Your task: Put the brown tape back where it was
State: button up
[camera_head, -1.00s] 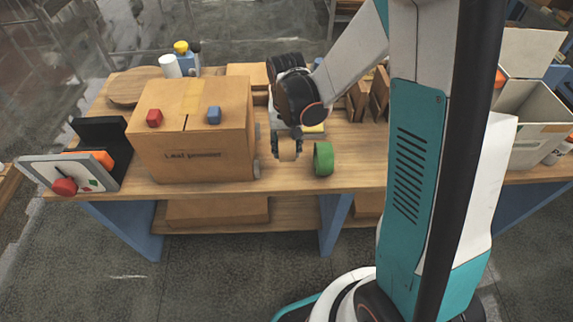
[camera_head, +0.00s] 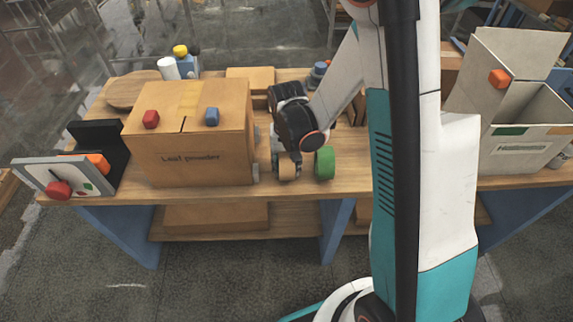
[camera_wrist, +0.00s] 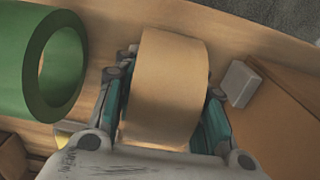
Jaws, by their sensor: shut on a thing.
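The brown tape (camera_head: 289,167) is a tan roll at the front part of the wooden table, between the large cardboard box and the green tape. My gripper (camera_head: 287,160) is shut on it from above. In the wrist view the brown tape (camera_wrist: 167,88) fills the space between the fingers of my gripper (camera_wrist: 165,105), with a finger on each side. The tape is on or just above the table; I cannot tell which. The green tape (camera_head: 325,163) stands on its edge just to the right, apart from it, and shows at left in the wrist view (camera_wrist: 52,65).
The cardboard box (camera_head: 190,145) with a red block (camera_head: 151,119) and a blue block (camera_head: 212,117) on top stands close left of my gripper. A grey open box (camera_head: 520,130) stands at the right. A strip of bare table (camera_head: 300,188) runs along the front.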

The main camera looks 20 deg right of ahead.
jog(key=o, duration=1.1)
jog(key=shift+r, duration=0.1)
notch_tip(320, 180, up, 12)
jog(key=p, duration=0.4)
jog(key=shift+r+p, duration=0.1)
jog(key=shift+p, duration=0.2)
jog(key=shift+s+r+n+t, duration=0.6)
jog(key=shift+s+r+t, duration=0.6)
jog(key=shift+s+r, duration=1.4)
jog(key=shift+s+r+n+t, duration=0.6)
jog(key=shift+s+r+t, duration=0.6)
jog(key=shift+s+r, duration=1.35)
jog(key=shift+s+r+n+t, duration=0.6)
jog(key=shift+s+r+t, duration=0.6)
jog(key=shift+s+r, duration=1.4)
jog(key=shift+w+r, duration=0.3)
